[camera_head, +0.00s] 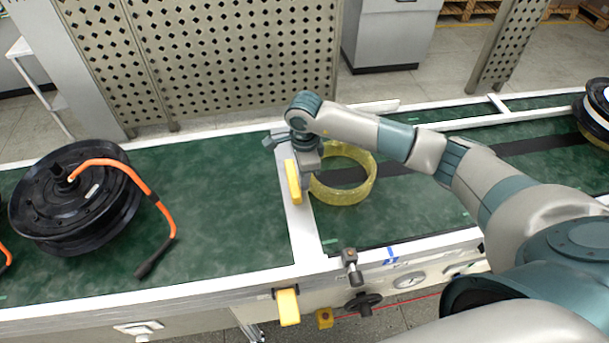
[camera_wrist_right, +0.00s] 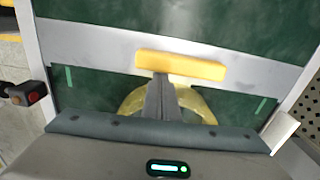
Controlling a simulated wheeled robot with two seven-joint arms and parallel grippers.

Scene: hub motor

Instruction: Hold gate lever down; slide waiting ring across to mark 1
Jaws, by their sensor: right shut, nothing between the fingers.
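A translucent yellow ring (camera_head: 362,190) lies flat on the green belt, just right of the white cross bar (camera_head: 302,230). Part of it is hidden by my right arm; it also shows behind the fingers in the right wrist view (camera_wrist_right: 197,103). A yellow bar (camera_head: 292,184) sits on the cross bar, also seen in the wrist view (camera_wrist_right: 180,66). My right gripper (camera_head: 306,183) is shut and empty, its tips beside the yellow bar (camera_wrist_right: 161,77); contact is unclear. A yellow lever handle (camera_head: 288,307) sticks out from the front rail. My left gripper is out of view.
A black hub motor (camera_head: 75,205) with an orange cable (camera_head: 148,190) lies left of the cross bar. Another motor (camera_head: 597,110) stands at far right. A blue mark (camera_head: 391,256) is on the front rail. A perforated fence (camera_head: 205,60) stands behind.

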